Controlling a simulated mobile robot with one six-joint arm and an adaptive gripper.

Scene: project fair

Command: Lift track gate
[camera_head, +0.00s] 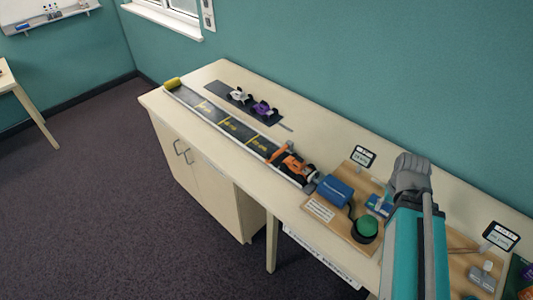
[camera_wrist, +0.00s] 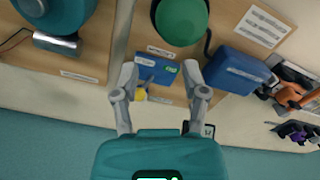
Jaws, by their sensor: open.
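The dark track (camera_head: 232,132) runs along the bench, with yellow markings. An orange car (camera_head: 295,168) stands at its near end. A small upright orange piece (camera_head: 279,152), which looks like the gate, stands just ahead of the car across the track. In the wrist view the orange car (camera_wrist: 289,95) is at the far right edge; I cannot tell the gate apart there. My gripper (camera_wrist: 160,72) is open and empty, above a small blue board with a yellow part, well away from the track. In the head view my arm hides the fingertips.
A wooden board holds a blue box (camera_head: 335,191) and a green button (camera_head: 367,227) between my arm and the track. Small signs stand along the wall side.

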